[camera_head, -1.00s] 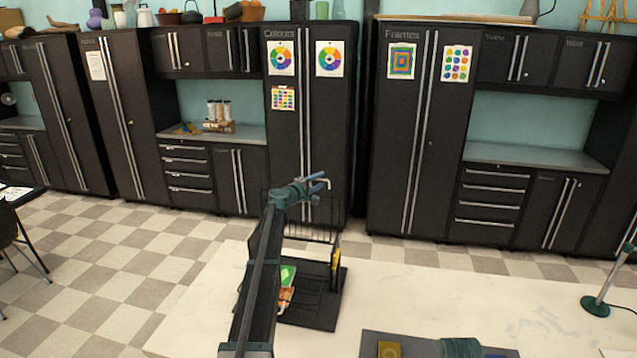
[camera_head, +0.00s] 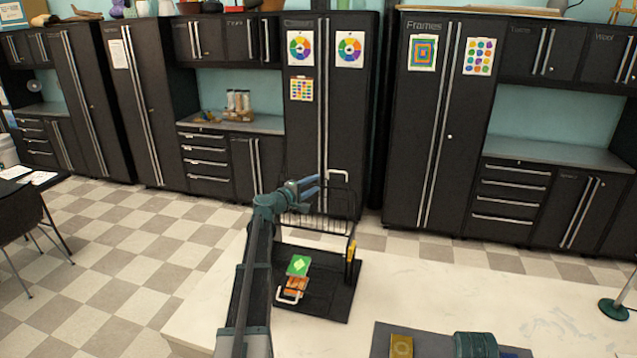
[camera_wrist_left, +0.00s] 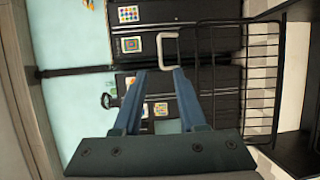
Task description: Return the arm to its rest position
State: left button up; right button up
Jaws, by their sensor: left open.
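My left gripper (camera_head: 304,187) is raised above the pale table, in front of the wire rack. Its blue fingers are apart with nothing between them; the left wrist view also shows the open gripper (camera_wrist_left: 158,74). The left arm reaches up from the bottom of the head view, left of the black tray (camera_head: 335,308).
A black wire rack (camera_head: 318,222) stands at the tray's back, close to my gripper; it also shows in the left wrist view (camera_wrist_left: 235,85). A green packet (camera_head: 298,265) lies on the tray. A yellow block (camera_head: 401,346) sits on a grey mat. The table's right is mostly clear.

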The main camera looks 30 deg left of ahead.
pick_arm(q)
jog(key=shift+s+d, duration=0.1)
dwell(0.5)
jog(key=s+d+f+m+g+h+b, duration=0.2)
jog(key=s+d+f+m+g+b, duration=0.3)
jog(key=d, duration=0.7)
jog(key=s+d+f+m+g+h, duration=0.1)
jog(key=s+d+f+m, duration=0.1)
jog(key=d+f, duration=0.75)
jog(key=s+d+f+m+g+h+b, duration=0.25)
jog(key=s+d+f+m, duration=0.2)
jog(key=d, duration=0.95)
jog(key=s+d+f+m+g+y+b, duration=0.3)
jog(key=s+d+f+m+g+b, duration=0.15)
jog(key=s+d+f, duration=0.65)
jog(key=s+f+m+g+y+b, duration=0.2)
jog(key=s+f+y, duration=0.1)
jog(key=s, duration=0.6)
jog(key=s+a+f+m+g+y+b, duration=0.1)
jog(key=s+f+m+g+y+b, duration=0.1)
jog(key=s, duration=0.7)
notch_tip(320, 180, down, 2)
jog(key=shift+f+y+b, duration=0.15)
jog(key=shift+y+b, duration=0.4)
jog(key=shift+y, duration=0.2)
